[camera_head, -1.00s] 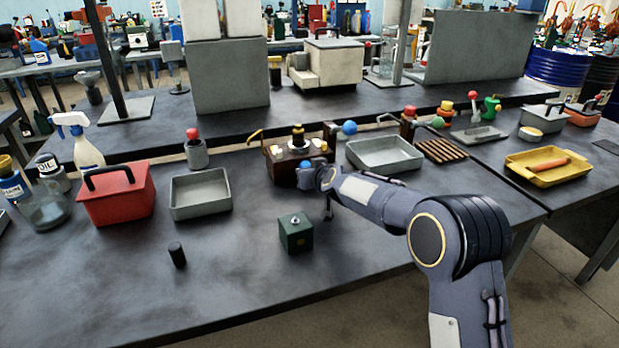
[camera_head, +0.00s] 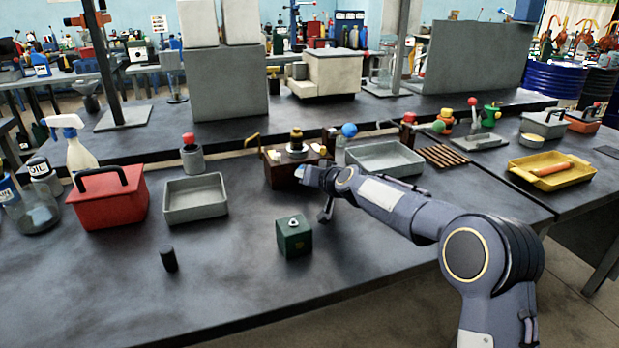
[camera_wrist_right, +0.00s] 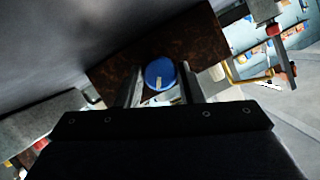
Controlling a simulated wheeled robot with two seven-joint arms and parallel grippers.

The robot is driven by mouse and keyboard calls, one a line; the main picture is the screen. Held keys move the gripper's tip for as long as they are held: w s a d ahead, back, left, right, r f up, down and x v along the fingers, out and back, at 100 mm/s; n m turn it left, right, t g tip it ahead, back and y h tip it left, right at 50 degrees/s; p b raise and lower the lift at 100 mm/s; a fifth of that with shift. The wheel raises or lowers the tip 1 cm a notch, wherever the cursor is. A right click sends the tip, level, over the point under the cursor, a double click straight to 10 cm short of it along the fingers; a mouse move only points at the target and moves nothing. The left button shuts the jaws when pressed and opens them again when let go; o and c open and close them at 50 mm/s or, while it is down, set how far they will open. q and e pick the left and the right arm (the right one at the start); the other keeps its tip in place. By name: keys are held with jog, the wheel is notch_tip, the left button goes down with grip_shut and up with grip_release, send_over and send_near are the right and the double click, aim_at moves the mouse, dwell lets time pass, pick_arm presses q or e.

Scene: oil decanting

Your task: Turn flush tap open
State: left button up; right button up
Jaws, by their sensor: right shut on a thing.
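A dark brown box-shaped unit (camera_head: 283,174) with brass fittings on top stands near the back of the bench. A round blue knob (camera_wrist_right: 160,72) with a pale mark is on its face, which I take to be the flush tap. In the right wrist view my right gripper (camera_wrist_right: 161,88) has its two fingers on either side of the knob, shut on it. In the head view my right gripper (camera_head: 304,174) is against the unit's front and largely hides the knob. How far the tap is turned is unclear. My left gripper is not in view.
A green block (camera_head: 293,237) stands in front of my right gripper. A grey tray (camera_head: 195,200) and red toolbox (camera_head: 107,197) are left. Another grey tray (camera_head: 384,159) and a blue ball (camera_head: 349,130) are behind my right arm. The front left bench is mostly clear.

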jog(key=o, duration=1)
jog(key=shift+b+v, duration=0.45)
jog(key=shift+v, duration=3.45)
